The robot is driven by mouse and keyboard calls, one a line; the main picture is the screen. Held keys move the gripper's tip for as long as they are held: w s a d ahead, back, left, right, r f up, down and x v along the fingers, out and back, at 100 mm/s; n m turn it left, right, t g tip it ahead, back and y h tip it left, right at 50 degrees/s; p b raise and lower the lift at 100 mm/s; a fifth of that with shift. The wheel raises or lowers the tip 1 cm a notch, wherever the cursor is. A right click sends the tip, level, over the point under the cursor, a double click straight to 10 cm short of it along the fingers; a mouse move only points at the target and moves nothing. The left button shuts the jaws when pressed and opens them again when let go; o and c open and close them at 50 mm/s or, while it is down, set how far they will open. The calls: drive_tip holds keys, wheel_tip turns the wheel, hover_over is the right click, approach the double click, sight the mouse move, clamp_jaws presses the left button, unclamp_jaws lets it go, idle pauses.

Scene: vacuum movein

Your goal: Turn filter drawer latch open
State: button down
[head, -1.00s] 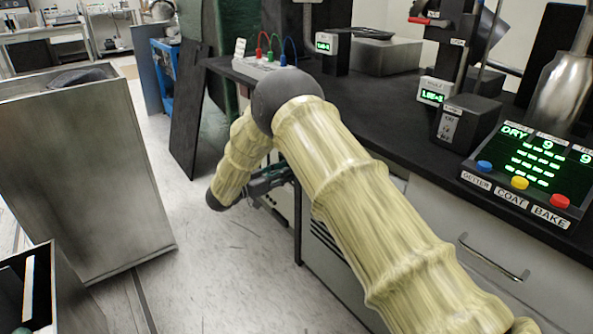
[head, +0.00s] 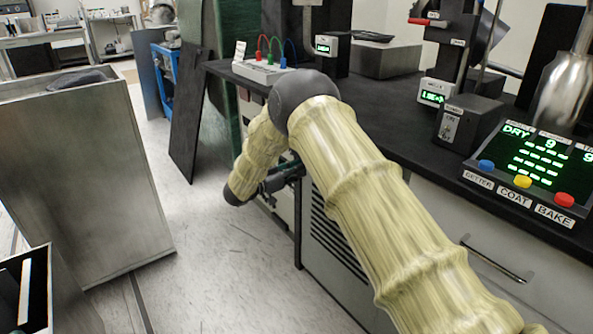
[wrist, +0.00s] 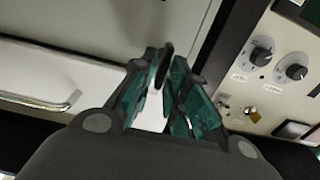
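My gripper (wrist: 166,72) has dark fingers with teal pads, and its tips are close together in the wrist view. A small dark upright piece (wrist: 166,55), perhaps the filter drawer latch, shows at the tips in front of a pale grey panel (wrist: 120,25). I cannot tell whether the fingers press on it. A pale gap shows between the fingers further back. In the head view my gripper (head: 280,180) is low beside the bench front, partly hidden by my arm. The drawer itself cannot be made out there.
In the wrist view a knob panel (wrist: 275,70) is at right and a bar handle (wrist: 45,102) at left. In the head view a black bench (head: 400,115) with instruments runs along the right. A large metal bin (head: 85,175) stands at left. Floor (head: 215,255) between is clear.

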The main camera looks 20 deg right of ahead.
drive_tip(key=shift+r+n+p, duration=0.15)
drive_tip(key=shift+n+p, duration=0.15)
drive_tip(key=shift+p, duration=0.4)
drive_tip(key=n+p, duration=0.3)
drive_tip(key=n, duration=0.2)
drive_tip(key=f+n+p, duration=0.1)
drive_tip(key=n+p, duration=0.3)
drive_tip(key=n, duration=0.2)
drive_tip(key=w+n+p, duration=0.1)
drive_tip(key=n+p, duration=0.3)
drive_tip(key=n, duration=0.2)
drive_tip(key=shift+a+f, duration=0.3)
drive_tip(key=shift+f, duration=0.05)
drive_tip(key=shift+n+p, duration=0.3)
drive_tip(key=c, duration=1.6)
unclamp_jaws()
